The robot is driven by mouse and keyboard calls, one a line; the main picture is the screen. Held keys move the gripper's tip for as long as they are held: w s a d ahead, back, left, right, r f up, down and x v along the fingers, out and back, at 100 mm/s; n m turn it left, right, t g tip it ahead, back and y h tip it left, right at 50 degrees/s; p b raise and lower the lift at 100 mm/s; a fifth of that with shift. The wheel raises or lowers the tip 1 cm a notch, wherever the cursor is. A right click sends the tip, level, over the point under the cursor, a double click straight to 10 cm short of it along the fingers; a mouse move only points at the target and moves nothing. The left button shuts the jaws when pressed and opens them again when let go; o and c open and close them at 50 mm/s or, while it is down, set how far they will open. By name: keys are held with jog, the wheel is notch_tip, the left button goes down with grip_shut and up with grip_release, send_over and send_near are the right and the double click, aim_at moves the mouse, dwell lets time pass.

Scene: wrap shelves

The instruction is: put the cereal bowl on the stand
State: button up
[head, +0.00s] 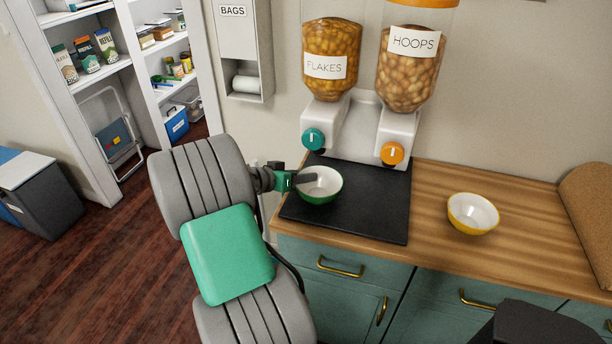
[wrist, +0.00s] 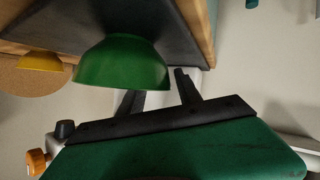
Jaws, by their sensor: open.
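A green bowl (head: 322,196) with a white inside stands upright on the black slab (head: 345,215) below the dispensers. It looks empty. My gripper (head: 306,179) is at its left rim, with a dark finger overlapping the bowl's white inside. In the wrist view the green bowl (wrist: 122,65) is close in front of the open fingers (wrist: 160,95) and partly covers one of them. Contact cannot be told. A yellow bowl (head: 472,216), white inside, stands on the wooden counter to the right. Which thing is the stand is not clear.
The FLAKES dispenser (head: 331,60) and HOOPS dispenser (head: 408,68) rise behind the slab on a white base (head: 345,140), with a green and an orange knob. Bare counter (head: 435,190) lies around the yellow bowl. A cork board (head: 592,205) leans at the right.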

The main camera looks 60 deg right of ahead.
jog(key=v, duration=1)
jog(key=w+a+f+n+t+y, duration=0.2)
jog(key=w+a+n+t+y, duration=0.15)
jog(key=a, duration=0.45)
jog(key=w+a+f+n+t+y, duration=0.1)
jog(key=w+a+n+t+y, duration=0.15)
jog(key=w+a, duration=0.4)
jog(key=s+a+n+y, duration=0.2)
jog(key=a+n, duration=0.2)
jog(key=a, duration=0.5)
jog(key=s+a+f+n+t+y, duration=0.1)
jog(key=a+n, duration=0.3)
jog(key=a, duration=0.4)
jog(key=s+a+n+y, duration=0.3)
jog(key=a+n, duration=0.1)
jog(key=a, duration=0.5)
jog(key=shift+s+a+f+b, duration=0.3)
jog(key=shift+a, duration=0.05)
jog(key=shift+c, duration=0.2)
